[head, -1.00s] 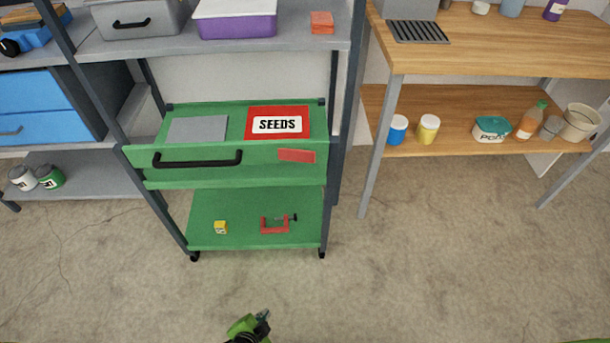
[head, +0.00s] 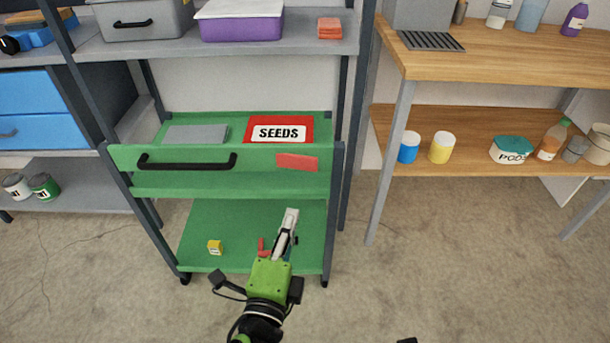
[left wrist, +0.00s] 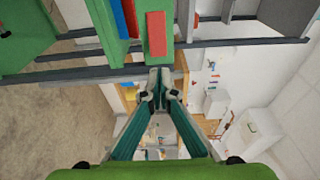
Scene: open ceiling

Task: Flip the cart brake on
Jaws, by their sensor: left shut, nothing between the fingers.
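The green cart (head: 150,185) stands under the grey shelf, with a black handle (head: 187,162) on its upper front. A flat red plate (head: 297,162) sits on the cart's front, right of the handle; it looks like the brake, and it also shows in the left wrist view (left wrist: 157,34). My left gripper (head: 290,213) is shut and empty, pointing up just below the red plate and apart from it in the picture. In the left wrist view its closed fingertips (left wrist: 160,77) lie below the plate.
The cart's top holds a grey box (head: 195,135) and a red SEEDS box (head: 279,131). Its lower shelf holds a small yellow item (head: 215,247) and a red clamp (head: 262,247), mostly hidden by my left arm. A wooden table (head: 500,62) stands at right. Floor in front is clear.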

